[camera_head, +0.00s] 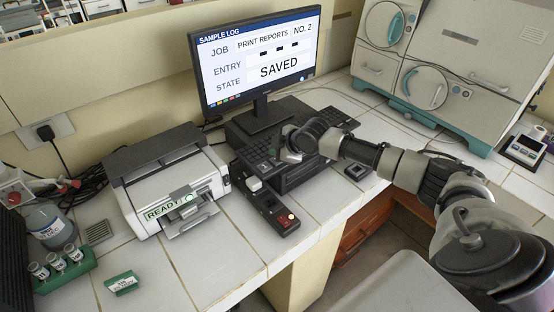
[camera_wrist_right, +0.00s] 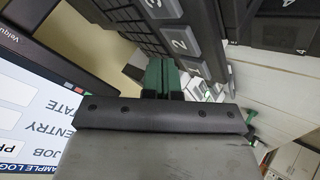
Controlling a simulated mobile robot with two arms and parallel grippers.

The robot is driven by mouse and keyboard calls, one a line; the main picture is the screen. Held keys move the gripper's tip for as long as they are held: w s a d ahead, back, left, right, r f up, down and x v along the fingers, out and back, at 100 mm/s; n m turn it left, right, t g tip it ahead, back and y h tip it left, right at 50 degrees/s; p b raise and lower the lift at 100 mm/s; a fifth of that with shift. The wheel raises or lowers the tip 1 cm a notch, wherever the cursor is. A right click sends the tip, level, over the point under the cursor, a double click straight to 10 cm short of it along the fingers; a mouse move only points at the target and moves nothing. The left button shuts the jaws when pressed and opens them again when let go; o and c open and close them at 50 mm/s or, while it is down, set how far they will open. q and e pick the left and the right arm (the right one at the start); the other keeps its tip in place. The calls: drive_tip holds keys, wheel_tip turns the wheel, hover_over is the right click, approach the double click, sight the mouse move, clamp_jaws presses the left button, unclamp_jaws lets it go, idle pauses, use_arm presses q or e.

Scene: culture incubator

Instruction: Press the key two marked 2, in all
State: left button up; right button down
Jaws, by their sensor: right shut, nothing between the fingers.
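The key marked 2 (camera_wrist_right: 180,42) is a grey key in the right wrist view, between a key marked 3 (camera_wrist_right: 171,8) and one that looks like 1 (camera_wrist_right: 193,69). My right gripper (camera_wrist_right: 160,68) has its green fingers shut and empty, close beside the 2 key; I cannot tell whether they touch it. In the head view the right hand (camera_head: 291,154) is over the keyboard (camera_head: 260,160) and hides part of its keys. The monitor (camera_head: 258,60) reads "PRINT REPORTS NO. 2", an entry of dashes, and state "SAVED". My left gripper is not in view.
A printer (camera_head: 165,180) showing "READY" stands left of the keyboard. A dark control box (camera_head: 270,207) with a red button lies in front. A green tube rack (camera_head: 62,268) is at the left, an incubator (camera_head: 440,70) at the back right.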

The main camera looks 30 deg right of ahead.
drive_tip(key=shift+f, duration=0.15)
idle(0.7)
drive_tip(key=shift+f, duration=0.25)
drive_tip(key=shift+f+b, duration=0.3)
drive_tip(key=shift+f, duration=0.1)
idle(0.7)
drive_tip(key=shift+r+p, duration=0.7)
drive_tip(key=shift+r, duration=0.1)
wheel_tip(320, 180, up, 5)
drive_tip(key=p, duration=0.4)
idle(0.8)
